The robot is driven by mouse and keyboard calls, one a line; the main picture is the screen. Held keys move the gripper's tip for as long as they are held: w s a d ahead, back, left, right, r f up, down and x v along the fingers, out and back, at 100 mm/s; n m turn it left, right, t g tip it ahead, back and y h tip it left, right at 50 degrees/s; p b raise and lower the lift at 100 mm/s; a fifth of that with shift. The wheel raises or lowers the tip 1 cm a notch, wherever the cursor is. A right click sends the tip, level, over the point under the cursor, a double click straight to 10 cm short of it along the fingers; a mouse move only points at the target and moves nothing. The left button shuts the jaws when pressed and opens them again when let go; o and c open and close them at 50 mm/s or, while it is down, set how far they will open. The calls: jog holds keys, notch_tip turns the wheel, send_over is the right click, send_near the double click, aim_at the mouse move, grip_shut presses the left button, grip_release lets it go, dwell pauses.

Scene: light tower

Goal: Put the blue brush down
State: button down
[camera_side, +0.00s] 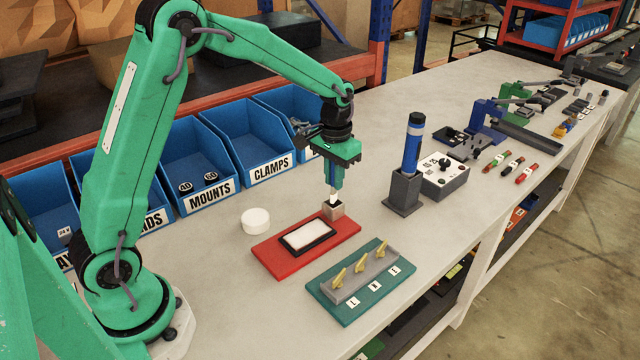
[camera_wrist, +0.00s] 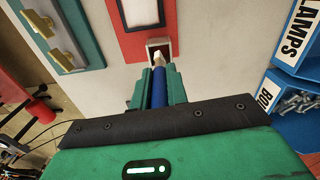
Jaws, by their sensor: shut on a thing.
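My gripper (camera_side: 333,180) is shut on the blue brush (camera_wrist: 159,90) and holds it upright, pale tip down. The tip is at the mouth of a small square beige holder (camera_side: 335,210) at the far right corner of the red board (camera_side: 274,253). I cannot tell whether the tip is inside the holder or just above it. In the wrist view the holder (camera_wrist: 160,42) is open-topped, with the tip in line with its opening. A dark-framed white pad (camera_side: 307,236) lies on the red board.
A round white lid-like disc (camera_side: 255,220) lies left of the board. A teal board (camera_side: 338,301) with several yellow keys is in front. A blue-and-black cylinder (camera_side: 412,147) stands in a grey holder to the right, beside a control box (camera_side: 445,177). Blue bins (camera_side: 200,151) line the back.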

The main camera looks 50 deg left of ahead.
aim_at(334, 192)
jog(key=shift+f, duration=2)
jog(key=c, duration=1.4)
grip_release()
jog(key=shift+f, duration=0.1)
notch_tip(334, 192, up, 12)
jog(key=shift+r, duration=0.15)
